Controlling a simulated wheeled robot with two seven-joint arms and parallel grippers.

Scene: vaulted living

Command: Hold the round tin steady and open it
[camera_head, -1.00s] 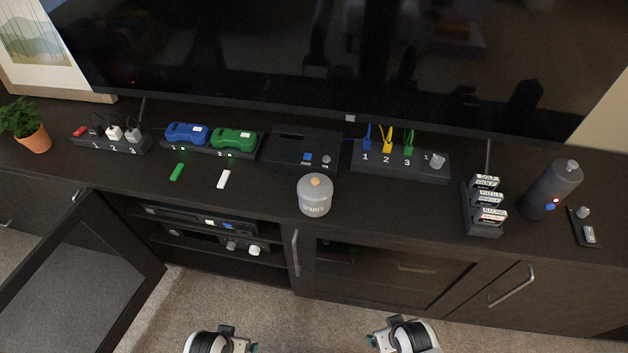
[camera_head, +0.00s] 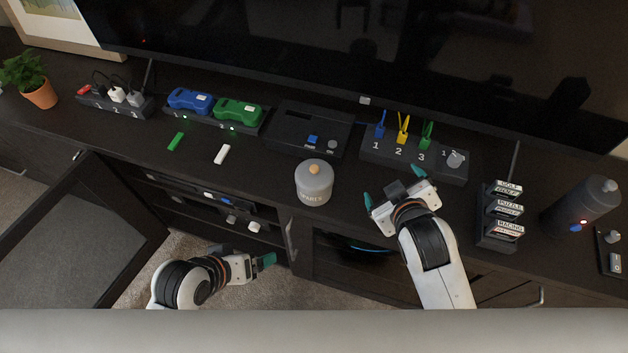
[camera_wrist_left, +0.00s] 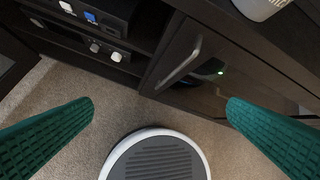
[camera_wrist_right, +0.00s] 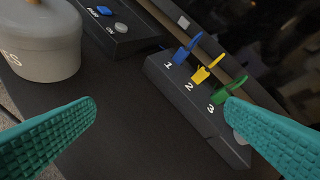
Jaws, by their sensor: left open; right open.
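The round tin (camera_head: 313,186) is grey with a lid and a tan knob (camera_head: 314,169), and it stands upright and closed near the console's front edge. Lettering on its front is partly readable. My right gripper (camera_head: 394,186) is open and empty, to the right of the tin and apart from it. In the right wrist view the tin (camera_wrist_right: 40,50) is at the upper left, cut by the frame, beyond the teal fingers. My left gripper (camera_head: 268,260) is open and empty, lower than the console top in the picture, in front of the cabinet. The left wrist view shows only the tin's base (camera_wrist_left: 258,8).
Behind the tin is a black box (camera_head: 307,130) with buttons. A cable block (camera_head: 415,160) with coloured plugs lies behind my right gripper. A cartridge rack (camera_head: 503,215) stands further right. Green (camera_head: 176,141) and white (camera_head: 222,154) sticks lie left. A cabinet door (camera_head: 75,220) hangs open.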

